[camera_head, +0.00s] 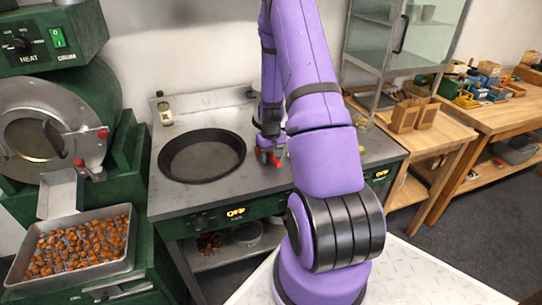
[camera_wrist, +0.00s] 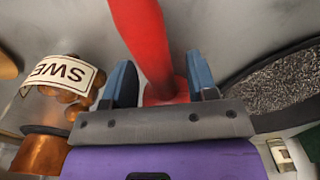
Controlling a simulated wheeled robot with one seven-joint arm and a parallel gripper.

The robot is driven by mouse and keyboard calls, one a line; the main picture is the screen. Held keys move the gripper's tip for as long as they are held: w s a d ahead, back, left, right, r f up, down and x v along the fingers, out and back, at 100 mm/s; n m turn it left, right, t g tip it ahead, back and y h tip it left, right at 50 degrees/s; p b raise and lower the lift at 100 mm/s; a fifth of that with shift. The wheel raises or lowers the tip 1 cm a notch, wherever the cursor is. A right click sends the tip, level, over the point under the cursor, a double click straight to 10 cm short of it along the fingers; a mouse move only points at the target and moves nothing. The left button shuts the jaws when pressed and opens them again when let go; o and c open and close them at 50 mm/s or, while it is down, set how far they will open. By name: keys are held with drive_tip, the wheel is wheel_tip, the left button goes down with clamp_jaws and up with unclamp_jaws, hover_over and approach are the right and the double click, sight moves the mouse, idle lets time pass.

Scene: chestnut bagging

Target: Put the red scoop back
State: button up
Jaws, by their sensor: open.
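The red scoop (camera_head: 268,157) is on the grey counter beside the black pan, mostly hidden by my gripper in the head view. In the wrist view, its long red handle (camera_wrist: 143,35) runs from the top edge down between my fingers to a wider red part. My gripper (camera_wrist: 160,68) is open, with one blue-grey finger on each side of the red scoop. I cannot tell whether either finger touches it. In the head view my gripper (camera_head: 270,143) is low over the counter, right of the pan.
The black pan (camera_head: 202,155) sits left of my gripper. In the wrist view, a jar labelled "SWE" (camera_wrist: 62,76) and a copper vessel (camera_wrist: 42,154) are at the left. A tray of chestnuts (camera_head: 20,262) is at lower left, and wooden boxes (camera_head: 405,116) stand on the right table.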

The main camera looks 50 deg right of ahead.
wheel_tip(320, 180, up, 11)
idle(0.6)
